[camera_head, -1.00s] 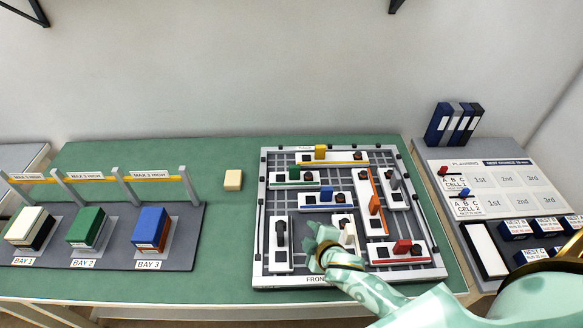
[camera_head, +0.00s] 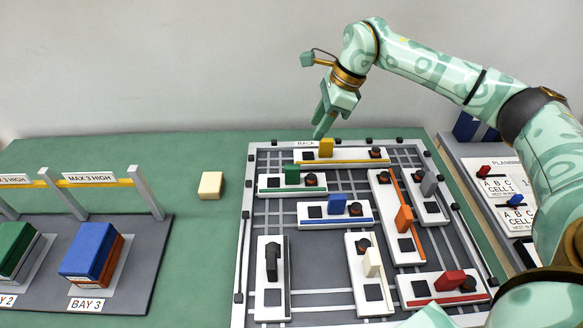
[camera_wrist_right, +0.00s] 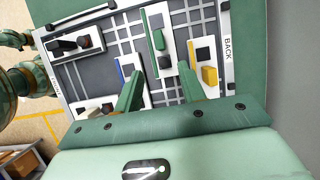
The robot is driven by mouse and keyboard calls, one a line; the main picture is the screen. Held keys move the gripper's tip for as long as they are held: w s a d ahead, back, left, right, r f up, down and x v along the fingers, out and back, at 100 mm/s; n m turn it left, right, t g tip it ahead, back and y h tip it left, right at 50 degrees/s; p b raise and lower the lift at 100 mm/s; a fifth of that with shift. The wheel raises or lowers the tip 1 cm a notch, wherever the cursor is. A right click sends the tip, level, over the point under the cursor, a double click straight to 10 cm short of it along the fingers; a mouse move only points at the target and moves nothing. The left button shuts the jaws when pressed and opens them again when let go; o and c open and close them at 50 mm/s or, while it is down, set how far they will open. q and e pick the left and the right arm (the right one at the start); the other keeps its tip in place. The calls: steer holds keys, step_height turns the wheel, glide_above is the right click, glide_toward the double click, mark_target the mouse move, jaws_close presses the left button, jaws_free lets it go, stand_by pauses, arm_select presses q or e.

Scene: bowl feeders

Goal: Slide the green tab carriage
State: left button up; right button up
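The green tab carriage is a white block with an upright green tab (camera_head: 291,175) and a dark knob, on the left part of the framed board near its back. In the right wrist view its green tab (camera_wrist_right: 158,40) shows ahead, roughly between the finger lines. My right gripper (camera_head: 321,128) points down above the back edge of the board, behind the green and yellow tab carriages. In the wrist view my right gripper (camera_wrist_right: 160,74) has its two fingers apart with nothing between them. My left gripper is not in view.
Close around it are the yellow tab carriage (camera_head: 327,148) behind and the blue tab carriage (camera_head: 337,204) in front. An orange tab carriage (camera_head: 404,219) stands to the right. A cream block (camera_head: 210,185) lies on the green table left of the board.

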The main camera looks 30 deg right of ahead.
mark_target(294, 166)
steer(key=b+x, duration=0.3)
steer(key=x, duration=1.1)
steer(key=shift+a+f, duration=0.2)
steer(key=shift+f, duration=0.05)
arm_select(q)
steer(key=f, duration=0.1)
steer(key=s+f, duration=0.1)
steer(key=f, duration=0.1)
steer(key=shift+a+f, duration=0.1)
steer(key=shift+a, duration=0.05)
arm_select(e)
steer(key=shift+a+f, duration=0.15)
steer(key=shift+f, duration=0.15)
